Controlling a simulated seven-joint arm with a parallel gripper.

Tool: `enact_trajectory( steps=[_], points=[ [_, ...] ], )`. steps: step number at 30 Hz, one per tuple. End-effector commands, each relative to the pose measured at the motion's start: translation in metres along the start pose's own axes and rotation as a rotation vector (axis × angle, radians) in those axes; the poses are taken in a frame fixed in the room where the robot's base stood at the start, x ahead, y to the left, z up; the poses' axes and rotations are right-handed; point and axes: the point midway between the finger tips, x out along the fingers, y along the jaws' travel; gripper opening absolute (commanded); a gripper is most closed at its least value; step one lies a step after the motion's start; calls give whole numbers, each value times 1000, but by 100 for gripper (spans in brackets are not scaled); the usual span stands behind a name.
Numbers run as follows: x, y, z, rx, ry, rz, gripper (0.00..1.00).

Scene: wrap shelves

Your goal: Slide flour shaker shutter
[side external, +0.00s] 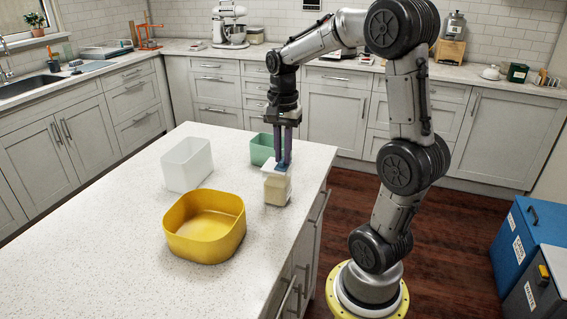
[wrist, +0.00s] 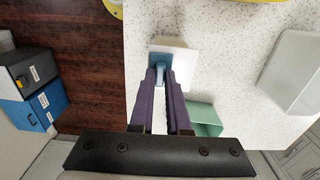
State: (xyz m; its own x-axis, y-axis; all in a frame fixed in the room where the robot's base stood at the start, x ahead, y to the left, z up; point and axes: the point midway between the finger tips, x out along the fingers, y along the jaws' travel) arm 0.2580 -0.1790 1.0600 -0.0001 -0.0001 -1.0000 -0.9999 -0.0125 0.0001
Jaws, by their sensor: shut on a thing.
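The flour shaker (side external: 277,189) is a squarish container with a cream-coloured body and a white top, upright on the speckled island counter. A blue shutter tab (side external: 283,168) sits on its top. In the wrist view the shaker's white top (wrist: 186,62) and the blue shutter (wrist: 161,68) show from above. My gripper (side external: 284,160) points straight down over the shaker. Its purple fingers (wrist: 161,80) are shut on the raised part of the blue shutter. The fingers hide some of the shutter, so I cannot tell how far it is slid.
A yellow bowl (side external: 205,249) stands in front of the shaker, to its left. A white bin (side external: 187,166) is farther left, and a green bin (side external: 262,149) stands just behind the shaker. The counter's right edge (side external: 322,187) is close. The front left counter is clear.

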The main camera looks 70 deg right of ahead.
Motion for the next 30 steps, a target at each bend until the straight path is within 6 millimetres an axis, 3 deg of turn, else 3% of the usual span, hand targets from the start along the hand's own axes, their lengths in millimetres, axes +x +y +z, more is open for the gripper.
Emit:
enact_trajectory(
  steps=[30],
  points=[
    [0,-23,0,-1,0,0,1]
  ],
)
